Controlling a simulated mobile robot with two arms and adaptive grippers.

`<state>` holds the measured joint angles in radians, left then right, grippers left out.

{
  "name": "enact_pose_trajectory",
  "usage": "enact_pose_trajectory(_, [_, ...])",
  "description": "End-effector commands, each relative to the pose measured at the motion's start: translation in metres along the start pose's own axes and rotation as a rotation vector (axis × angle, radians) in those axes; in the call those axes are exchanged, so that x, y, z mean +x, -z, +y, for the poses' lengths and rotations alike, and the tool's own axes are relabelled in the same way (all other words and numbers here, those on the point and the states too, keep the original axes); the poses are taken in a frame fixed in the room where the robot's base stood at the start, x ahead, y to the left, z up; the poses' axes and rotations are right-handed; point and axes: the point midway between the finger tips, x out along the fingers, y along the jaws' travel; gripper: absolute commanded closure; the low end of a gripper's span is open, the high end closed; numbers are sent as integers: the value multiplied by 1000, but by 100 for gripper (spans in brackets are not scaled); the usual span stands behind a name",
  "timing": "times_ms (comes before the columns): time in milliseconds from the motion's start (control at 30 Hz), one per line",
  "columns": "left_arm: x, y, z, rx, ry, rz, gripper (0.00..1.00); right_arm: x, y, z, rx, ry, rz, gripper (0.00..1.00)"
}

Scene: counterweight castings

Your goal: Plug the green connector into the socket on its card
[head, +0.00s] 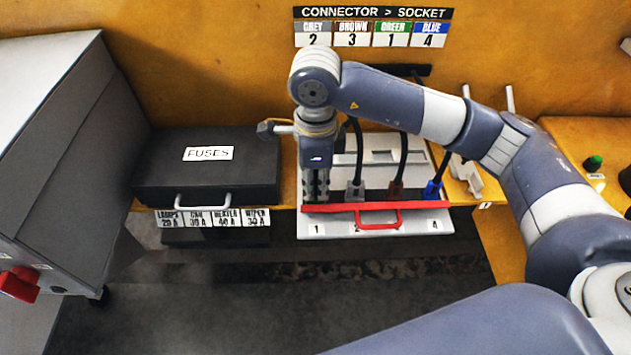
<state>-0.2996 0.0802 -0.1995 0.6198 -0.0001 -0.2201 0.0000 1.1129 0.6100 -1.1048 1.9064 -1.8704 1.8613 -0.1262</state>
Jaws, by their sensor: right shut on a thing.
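The card (373,27) on the back wall pairs grey with 2, brown with 3, green with 1 and blue with 4. The white socket panel (330,231) carries numbers along its front edge. My right gripper (316,194) points down above the number 1 and is shut. The green connector itself is hidden at the fingers, and I cannot tell whether it is seated. The grey connector (355,190), brown connector (396,189) and blue connector (432,190) stand upright in a row to the right, with black cables. My left gripper is out of view.
A red bar with a handle (378,218) runs across the panel's front, close to the fingertips. A black FUSES case (240,172) stands to the left. A grey cabinet (70,130) is at far left. A green-topped knob (593,163) is at right.

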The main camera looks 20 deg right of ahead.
Motion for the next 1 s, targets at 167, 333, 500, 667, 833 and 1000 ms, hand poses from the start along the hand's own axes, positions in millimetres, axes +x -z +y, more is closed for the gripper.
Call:
enact_pose_trajectory(167, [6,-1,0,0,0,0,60,5,0,0,0,1,0,100])
enact_pose_trajectory(333, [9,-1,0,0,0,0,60,8,0,0,0,1,0,83])
enact_pose_trajectory(500, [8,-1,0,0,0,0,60,7,0,0,-1,-1,0,62])
enact_pose_trajectory(667, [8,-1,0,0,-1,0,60,7,0,1,-1,-1,0,62])
enact_pose_trajectory(833, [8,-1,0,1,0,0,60,7,0,1,-2,-2,0,62])
enact_pose_trajectory(1000, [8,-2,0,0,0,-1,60,-3,-1,0,-1,2,-2,62])
